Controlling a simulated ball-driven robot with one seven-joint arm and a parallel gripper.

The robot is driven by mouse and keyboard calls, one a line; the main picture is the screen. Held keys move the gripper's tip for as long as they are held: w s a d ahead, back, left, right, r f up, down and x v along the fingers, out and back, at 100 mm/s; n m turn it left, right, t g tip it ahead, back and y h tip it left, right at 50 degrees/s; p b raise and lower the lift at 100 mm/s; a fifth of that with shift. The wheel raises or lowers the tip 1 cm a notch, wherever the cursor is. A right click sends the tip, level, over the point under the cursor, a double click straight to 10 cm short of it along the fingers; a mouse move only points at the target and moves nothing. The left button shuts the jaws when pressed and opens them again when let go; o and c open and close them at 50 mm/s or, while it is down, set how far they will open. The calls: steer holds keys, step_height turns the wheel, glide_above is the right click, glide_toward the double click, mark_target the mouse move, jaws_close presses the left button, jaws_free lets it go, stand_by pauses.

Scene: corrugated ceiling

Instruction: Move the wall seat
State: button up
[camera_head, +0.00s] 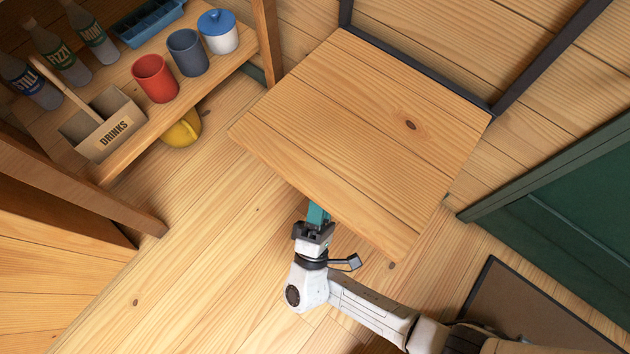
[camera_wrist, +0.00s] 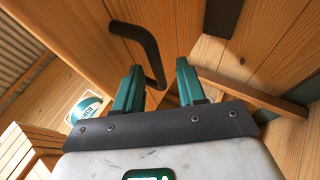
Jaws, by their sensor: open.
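The wall seat (camera_head: 365,130) is a broad panel of light planks, standing out from the plank wall at a dark metal frame (camera_head: 425,58). My gripper (camera_head: 318,212) is at the seat's front edge in the head view, its fingertips partly hidden under the panel. In the wrist view my gripper (camera_wrist: 158,70) has two teal fingers apart. A dark bent handle (camera_wrist: 150,45) on a wooden surface runs down into the gap between them. I cannot tell whether the fingers touch it. That wooden surface looks like the seat's underside.
A shelf (camera_head: 224,71) at the upper left holds bottles, a drinks caddy (camera_head: 112,130), a red cup (camera_head: 155,78), a grey cup (camera_head: 187,52) and a blue-lidded pot (camera_head: 218,32). A yellow thing (camera_head: 181,130) lies below. A green door (camera_head: 575,215) is right. The floor left of my arm is clear.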

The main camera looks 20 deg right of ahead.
steer(key=v, duration=0.7)
steer(key=shift+s+a+f+b, duration=0.15)
steer(key=shift+s+a+b, duration=0.1)
steer(key=shift+b, duration=0.1)
